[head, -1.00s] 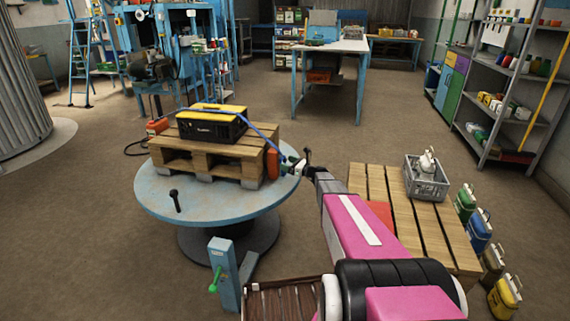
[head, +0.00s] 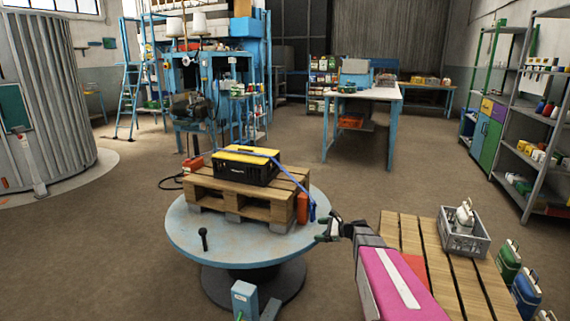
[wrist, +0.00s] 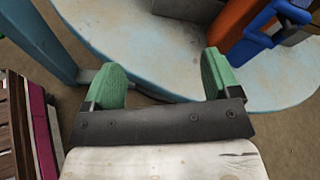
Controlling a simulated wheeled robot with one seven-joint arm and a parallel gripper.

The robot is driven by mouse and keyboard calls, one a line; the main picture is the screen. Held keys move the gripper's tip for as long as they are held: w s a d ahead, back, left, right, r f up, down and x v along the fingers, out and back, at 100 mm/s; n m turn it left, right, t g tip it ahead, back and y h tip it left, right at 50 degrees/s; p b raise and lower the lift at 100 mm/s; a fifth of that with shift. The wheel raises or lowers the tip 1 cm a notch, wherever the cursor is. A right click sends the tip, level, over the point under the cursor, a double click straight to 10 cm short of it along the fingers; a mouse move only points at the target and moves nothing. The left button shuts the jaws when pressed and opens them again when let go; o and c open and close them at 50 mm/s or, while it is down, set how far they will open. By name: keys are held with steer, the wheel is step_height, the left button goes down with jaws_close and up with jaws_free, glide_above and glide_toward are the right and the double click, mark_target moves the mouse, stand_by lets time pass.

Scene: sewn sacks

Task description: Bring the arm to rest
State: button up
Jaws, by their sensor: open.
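My gripper (head: 322,229) is open and empty by the right edge of the round table (head: 196,238). In the wrist view its two green fingers stand wide apart (wrist: 163,72), with the pale blue tabletop (wrist: 150,40) beyond them. An orange block (head: 303,207) sits at the right end of the wooden pallet, a little beyond the gripper and apart from it. A blue strap (head: 284,174) runs over the black crate with a yellow lid (head: 246,165) and down by that block. The blue piece by the block also shows in the wrist view (wrist: 262,38).
The wooden pallet (head: 232,198) stands on the round table, with a black peg (head: 204,238) near its front. A blue post (head: 244,300) stands in front. At right, a slatted platform (head: 412,235) holds a grey crate (head: 465,240); coloured cans (head: 508,262) stand beside it.

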steer(key=s+a+f+n+g+h, duration=0.1)
steer(key=s+a+n+g+h, duration=0.2)
steer(key=s, duration=0.4)
steer(key=s+a+f+n+g+h, duration=0.1)
steer(key=s+n+h, duration=0.1)
steer(key=s+n, duration=0.45)
steer(key=s+d+r+n+g+h, duration=0.2)
steer(key=s+d+n+h, duration=0.2)
steer(key=s+n+h, duration=0.4)
steer(key=s+n, duration=0.1)
steer(key=s, duration=0.3)
steer(key=shift+s+d, duration=0.15)
